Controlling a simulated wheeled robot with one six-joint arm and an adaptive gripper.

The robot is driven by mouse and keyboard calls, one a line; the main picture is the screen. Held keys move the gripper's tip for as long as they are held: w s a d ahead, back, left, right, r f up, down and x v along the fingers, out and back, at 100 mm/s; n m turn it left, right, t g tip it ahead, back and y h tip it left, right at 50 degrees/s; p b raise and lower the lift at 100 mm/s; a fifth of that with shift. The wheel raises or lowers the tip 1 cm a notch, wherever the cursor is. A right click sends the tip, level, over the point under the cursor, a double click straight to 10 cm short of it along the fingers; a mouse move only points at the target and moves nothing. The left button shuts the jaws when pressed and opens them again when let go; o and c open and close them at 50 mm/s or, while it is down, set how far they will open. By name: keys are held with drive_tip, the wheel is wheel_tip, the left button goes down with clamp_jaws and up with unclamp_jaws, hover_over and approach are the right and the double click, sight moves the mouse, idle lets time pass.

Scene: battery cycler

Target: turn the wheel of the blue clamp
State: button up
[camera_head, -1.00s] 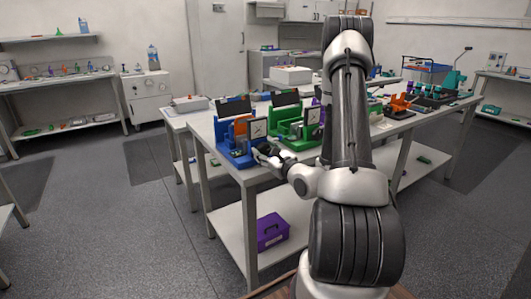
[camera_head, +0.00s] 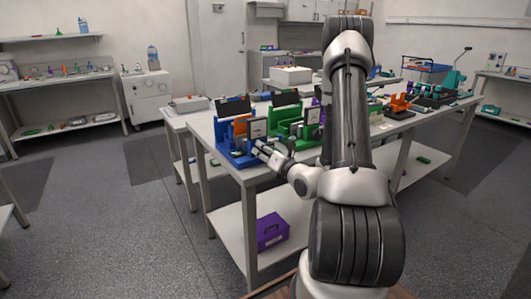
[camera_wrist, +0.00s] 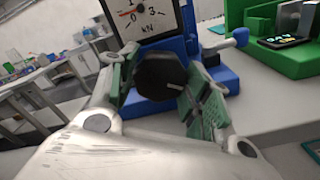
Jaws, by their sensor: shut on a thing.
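The blue clamp (camera_head: 222,152) stands at the near left corner of the long table. In the wrist view its blue body (camera_wrist: 222,78) shows behind a black many-sided wheel (camera_wrist: 161,76), below a dial marked kN (camera_wrist: 140,18). My gripper (camera_wrist: 158,88) has its green-padded fingers on either side of the wheel, shut on it. In the head view my gripper (camera_head: 262,150) is at the front of the blue clamp, and the wheel cannot be made out there.
A green clamp (camera_head: 290,128) stands just right of the blue one, close to my gripper. Orange and dark devices (camera_head: 400,103) are farther along the table. A purple box (camera_head: 272,232) sits on the lower shelf. The floor at left is clear.

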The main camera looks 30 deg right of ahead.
drive_tip(key=shift+f+m, duration=0.1)
drive_tip(key=shift+m, duration=1.5)
drive_tip(key=o, duration=1)
drive_tip(key=s, duration=0.7)
drive_tip(key=shift+s+d, duration=0.15)
drive_tip(key=shift+s, duration=0.15)
